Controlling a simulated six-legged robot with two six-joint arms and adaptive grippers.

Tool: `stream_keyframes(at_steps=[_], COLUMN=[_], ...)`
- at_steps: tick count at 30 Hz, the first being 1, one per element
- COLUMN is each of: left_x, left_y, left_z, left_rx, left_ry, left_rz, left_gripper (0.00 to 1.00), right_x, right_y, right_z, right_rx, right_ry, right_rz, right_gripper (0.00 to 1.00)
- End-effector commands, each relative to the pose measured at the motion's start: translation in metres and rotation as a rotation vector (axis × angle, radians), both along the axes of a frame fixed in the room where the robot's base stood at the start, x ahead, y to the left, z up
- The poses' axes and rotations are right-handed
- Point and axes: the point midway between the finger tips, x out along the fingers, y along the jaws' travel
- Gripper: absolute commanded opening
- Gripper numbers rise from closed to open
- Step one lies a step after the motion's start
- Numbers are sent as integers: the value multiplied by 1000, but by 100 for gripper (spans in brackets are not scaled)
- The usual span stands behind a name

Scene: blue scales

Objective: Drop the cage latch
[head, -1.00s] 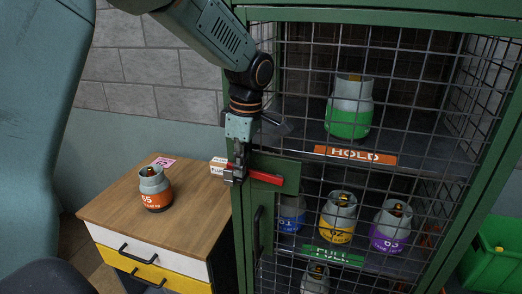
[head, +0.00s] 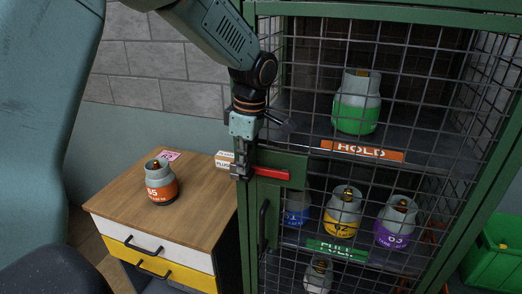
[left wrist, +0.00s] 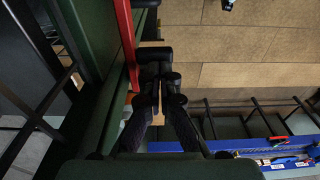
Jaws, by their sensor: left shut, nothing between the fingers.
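The red cage latch (head: 271,174) is a short bar lying nearly level on a green plate (head: 280,160) on the left side of the green cage's front. It also shows as a red strip in the left wrist view (left wrist: 125,40). My left gripper (head: 240,172) points down at the latch's left end, at the cage's front corner. Its fingers are shut and empty in the left wrist view (left wrist: 155,70), with the red bar close beside them on the left. I cannot tell whether they touch it. My right gripper is not in view.
Gas cylinders stand behind the mesh on shelves marked HOLD (head: 362,150) and FULL (head: 337,250). A dark door handle (head: 264,225) hangs below the latch. An orange-banded cylinder (head: 160,185) stands on the wooden-topped cabinet (head: 200,185). A green crate (head: 490,255) is at right.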

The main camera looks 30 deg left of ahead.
Motion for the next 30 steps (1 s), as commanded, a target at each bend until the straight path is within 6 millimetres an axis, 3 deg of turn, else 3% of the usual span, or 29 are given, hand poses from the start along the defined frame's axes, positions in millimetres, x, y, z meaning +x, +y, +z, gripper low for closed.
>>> stream_keyframes(at_steps=[14, 24, 30], left_x=[8, 7, 5], left_y=[-6, 7, 12], left_z=[46, 109, 131], left_rx=[0, -1, -1], left_ry=[-3, -7, -3], left_rz=[-13, -13, -14], left_gripper=[0, 0, 0], right_x=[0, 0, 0], right_y=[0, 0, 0], right_z=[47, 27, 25], right_rx=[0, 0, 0], right_ry=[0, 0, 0], right_rz=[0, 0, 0], right_gripper=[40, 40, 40])
